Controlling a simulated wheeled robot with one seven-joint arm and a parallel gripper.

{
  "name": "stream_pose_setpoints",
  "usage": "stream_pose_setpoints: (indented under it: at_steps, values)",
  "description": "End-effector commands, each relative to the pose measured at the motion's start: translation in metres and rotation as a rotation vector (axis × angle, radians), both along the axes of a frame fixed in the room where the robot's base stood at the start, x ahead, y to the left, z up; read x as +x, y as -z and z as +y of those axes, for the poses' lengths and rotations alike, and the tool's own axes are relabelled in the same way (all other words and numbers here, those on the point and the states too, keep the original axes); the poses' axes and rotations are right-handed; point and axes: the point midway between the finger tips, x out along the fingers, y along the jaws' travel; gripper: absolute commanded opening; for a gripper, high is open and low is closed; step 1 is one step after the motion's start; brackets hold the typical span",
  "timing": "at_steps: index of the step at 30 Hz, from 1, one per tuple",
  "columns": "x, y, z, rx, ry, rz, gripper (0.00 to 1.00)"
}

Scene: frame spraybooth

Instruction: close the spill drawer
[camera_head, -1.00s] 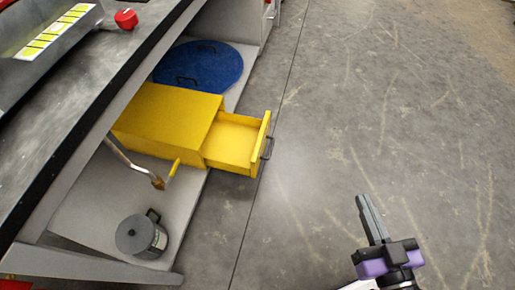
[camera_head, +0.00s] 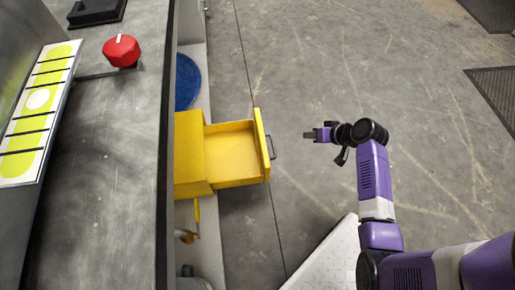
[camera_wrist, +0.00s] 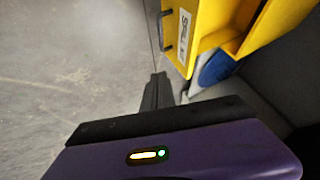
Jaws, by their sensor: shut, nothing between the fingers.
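The spill drawer (camera_head: 235,152) is yellow and stands open, pulled out to the right from its yellow cabinet (camera_head: 190,150) under the bench. Its inside looks empty. A dark handle (camera_head: 271,147) is on its front panel. My gripper (camera_head: 308,135) is shut and empty, to the right of the drawer front and apart from it, with its fingers pointing left. In the wrist view the drawer front (camera_wrist: 187,30) carries a white label and the dark handle (camera_wrist: 165,30). The shut fingers (camera_wrist: 157,85) show below the handle there.
A bench top (camera_head: 105,150) with a red knob (camera_head: 121,51) and a yellow-green panel (camera_head: 38,112) fills the left. A blue round lid (camera_head: 187,82) lies on the lower shelf behind the cabinet. A yellow-handled lever (camera_head: 197,215) is in front.

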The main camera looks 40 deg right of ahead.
Motion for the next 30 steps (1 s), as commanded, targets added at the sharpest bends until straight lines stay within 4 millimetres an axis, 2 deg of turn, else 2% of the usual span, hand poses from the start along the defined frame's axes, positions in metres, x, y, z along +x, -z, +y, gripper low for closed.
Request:
stream_pose_setpoints:
  at_steps: [1, 4, 11, 27, 30]
  values:
    - [-0.007, 0.009, 0.013, 0.041, -0.034, 0.023, 0.00]
    - [-0.014, 0.015, 0.032, 0.089, -0.095, 0.048, 0.00]
    - [-0.014, 0.024, 0.044, 0.102, -0.151, 0.063, 0.00]
    - [0.041, 0.104, 0.061, 0.101, -0.149, 0.063, 0.00]
    - [0.049, 0.098, 0.076, 0.099, -0.152, 0.063, 0.00]
